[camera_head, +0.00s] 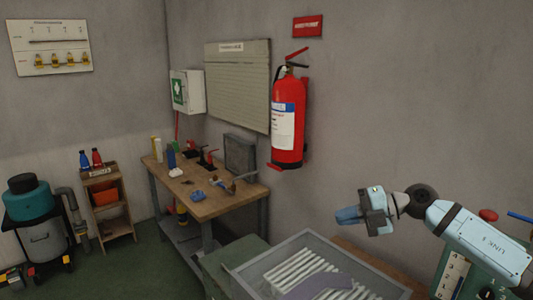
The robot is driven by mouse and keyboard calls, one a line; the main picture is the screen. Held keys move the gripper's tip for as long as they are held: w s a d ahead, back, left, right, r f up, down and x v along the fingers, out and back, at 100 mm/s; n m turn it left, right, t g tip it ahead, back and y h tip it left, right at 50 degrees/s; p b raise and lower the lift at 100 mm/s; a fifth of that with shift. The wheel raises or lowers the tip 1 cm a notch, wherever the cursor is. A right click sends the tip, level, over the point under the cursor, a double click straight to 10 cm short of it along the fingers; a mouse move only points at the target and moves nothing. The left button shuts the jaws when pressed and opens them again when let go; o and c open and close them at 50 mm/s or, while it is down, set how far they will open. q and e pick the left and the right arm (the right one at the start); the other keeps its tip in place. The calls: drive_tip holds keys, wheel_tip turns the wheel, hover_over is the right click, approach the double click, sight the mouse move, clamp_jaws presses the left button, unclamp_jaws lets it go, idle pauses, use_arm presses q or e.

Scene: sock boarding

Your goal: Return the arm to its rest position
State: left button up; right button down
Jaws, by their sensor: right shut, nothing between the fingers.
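My right gripper (347,215) is in the right half of the head view, at the end of my pale blue arm (478,243), which comes in from the right edge. Its fingers point left and are shut with nothing between them. It is raised in front of the grey wall, above and behind the grey-rimmed tray in the picture. My left gripper is not in view.
The grey tray (240,280) at the bottom holds several white bars (300,267) and a flat greyish-purple piece (318,284). A red fire extinguisher (287,135) hangs on the wall left of my gripper. A wooden workbench (215,203) with small items stands farther back.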

drive_tip(key=s+a+m+t+y, duration=0.3)
drive_tip(key=s+a+t+y, duration=0.1)
drive_tip(key=a, duration=0.2)
drive_tip(key=s+d+f+m+t+h, duration=0.5)
drive_tip(key=m+h, duration=0.3)
drive_tip(key=m, duration=0.4)
drive_tip(key=s+d+f+m+t+h, duration=0.45)
drive_tip(key=f+m+h, duration=0.35)
drive_tip(key=m, duration=0.4)
drive_tip(key=s+d+f+m+g, duration=0.1)
drive_tip(key=s+f+g, duration=0.3)
drive_tip(key=s, duration=0.4)
drive_tip(key=s+d+f+m+g+h, duration=0.1)
drive_tip(key=s+f+g, duration=0.4)
drive_tip(key=s, duration=0.4)
drive_tip(key=s+d+f+m+g, duration=0.15)
drive_tip(key=s+f+g, duration=0.25)
drive_tip(key=s, duration=0.4)
drive_tip(key=w+a+f+n+t+y+p, duration=0.1)
drive_tip(key=w+a+f+t+y+p, duration=0.1)
drive_tip(key=w+a+f+t+p, duration=0.3)
drive_tip(key=w+a+t+p, duration=0.1)
drive_tip(key=t+p, duration=0.1)
drive_tip(key=p, duration=0.1)
drive_tip(key=shift+a+f+y, duration=0.2)
drive_tip(key=shift+f+y, duration=0.1)
drive_tip(key=shift+f, duration=0.1)
